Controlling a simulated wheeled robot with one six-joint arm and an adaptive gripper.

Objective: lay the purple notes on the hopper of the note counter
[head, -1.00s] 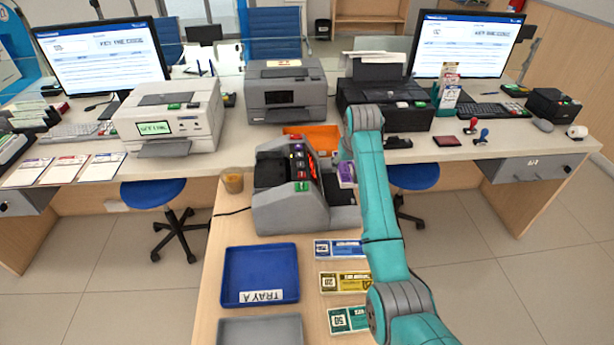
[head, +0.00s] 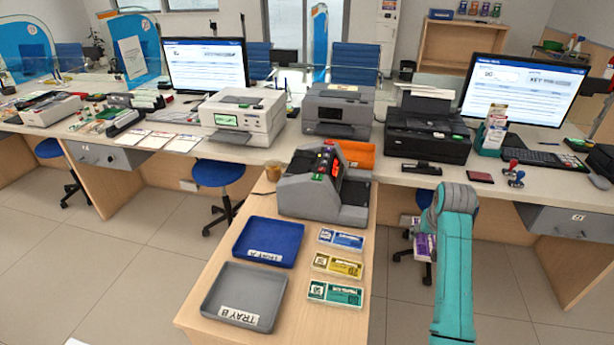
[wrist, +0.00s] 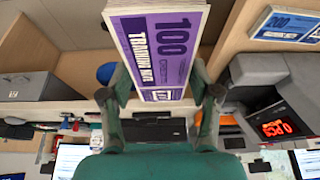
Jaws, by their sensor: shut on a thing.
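The bundle of purple notes (head: 424,247), marked 100, hangs in the air to the right of the small desk in the head view. In the wrist view the purple notes (wrist: 158,45) stand between the two fingers of my gripper (wrist: 160,98), which is shut on them. In the head view my gripper (head: 421,226) is partly hidden by my own arm. The grey note counter (head: 310,196) stands on the desk, left of the gripper and apart from it. Its red display (wrist: 277,128) shows in the wrist view. I cannot clearly make out its hopper.
Blue notes (head: 341,239), yellow notes (head: 337,265) and green notes (head: 335,294) lie near the desk's right edge. Blue tray A (head: 268,242) and grey tray B (head: 240,292) lie left of them. An orange tray (head: 358,153) and printers stand behind the counter.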

